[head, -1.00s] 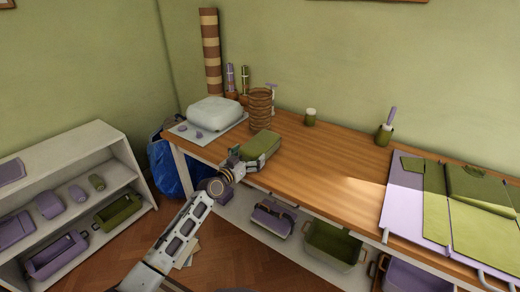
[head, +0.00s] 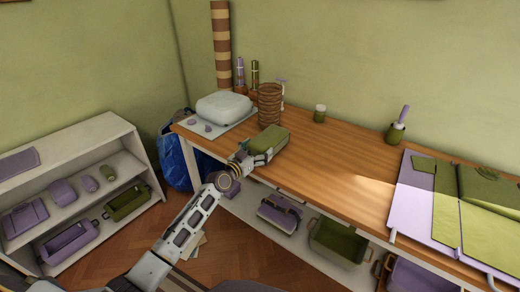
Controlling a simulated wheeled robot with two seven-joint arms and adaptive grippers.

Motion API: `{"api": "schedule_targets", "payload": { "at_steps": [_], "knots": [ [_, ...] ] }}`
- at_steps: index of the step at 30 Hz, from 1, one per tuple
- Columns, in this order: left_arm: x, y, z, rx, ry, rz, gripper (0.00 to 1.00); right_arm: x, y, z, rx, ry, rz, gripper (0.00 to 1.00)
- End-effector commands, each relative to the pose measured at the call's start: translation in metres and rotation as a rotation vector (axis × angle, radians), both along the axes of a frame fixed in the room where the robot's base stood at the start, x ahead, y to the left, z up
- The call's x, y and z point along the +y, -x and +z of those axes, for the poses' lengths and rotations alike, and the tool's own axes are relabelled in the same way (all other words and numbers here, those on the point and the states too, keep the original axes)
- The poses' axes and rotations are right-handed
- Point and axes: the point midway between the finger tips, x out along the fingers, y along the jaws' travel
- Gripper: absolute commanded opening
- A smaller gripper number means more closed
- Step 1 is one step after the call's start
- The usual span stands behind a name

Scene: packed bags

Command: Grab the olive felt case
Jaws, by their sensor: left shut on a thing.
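The olive felt case (head: 270,139) is a small rounded green box at the front left part of the wooden table. My left gripper (head: 256,154) reaches in from the lower left and is shut on the case's near left end. Part of that end is hidden by the fingers. I cannot tell whether the case touches the tabletop. My right gripper is not in view.
A brown ribbed cup (head: 270,104) stands just behind the case. A white rounded box (head: 224,107) sits to its left. The wooden table (head: 335,160) is clear to the right, up to lilac and green folders (head: 418,208). A white shelf (head: 125,155) stands at the left.

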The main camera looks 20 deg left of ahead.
Motion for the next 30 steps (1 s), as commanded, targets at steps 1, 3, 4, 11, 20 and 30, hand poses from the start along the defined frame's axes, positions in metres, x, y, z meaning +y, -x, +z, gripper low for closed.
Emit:
{"api": "schedule_targets", "payload": {
  "at_steps": [1, 3, 4, 11, 20, 30],
  "knots": [
    [0.000, 0.000, 0.003, -0.002, 0.001, 0.000, 0.62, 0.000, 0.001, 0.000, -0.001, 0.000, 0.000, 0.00],
    [0.000, 0.000, 0.006, -0.003, 0.000, 0.001, 0.62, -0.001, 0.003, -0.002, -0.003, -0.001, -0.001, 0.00],
    [0.000, 0.000, 0.008, -0.003, 0.000, 0.001, 0.62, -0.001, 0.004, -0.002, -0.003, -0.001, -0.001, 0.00],
    [-0.001, 0.000, 0.024, -0.004, 0.001, 0.000, 0.62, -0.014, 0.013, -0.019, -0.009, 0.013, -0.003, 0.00],
    [0.000, 0.000, 0.055, -0.004, 0.001, 0.000, 0.62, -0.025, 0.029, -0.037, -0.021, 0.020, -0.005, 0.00],
    [0.000, 0.000, 0.091, -0.002, 0.002, 0.000, 0.62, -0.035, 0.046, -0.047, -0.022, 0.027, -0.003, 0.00]
  ]
}}
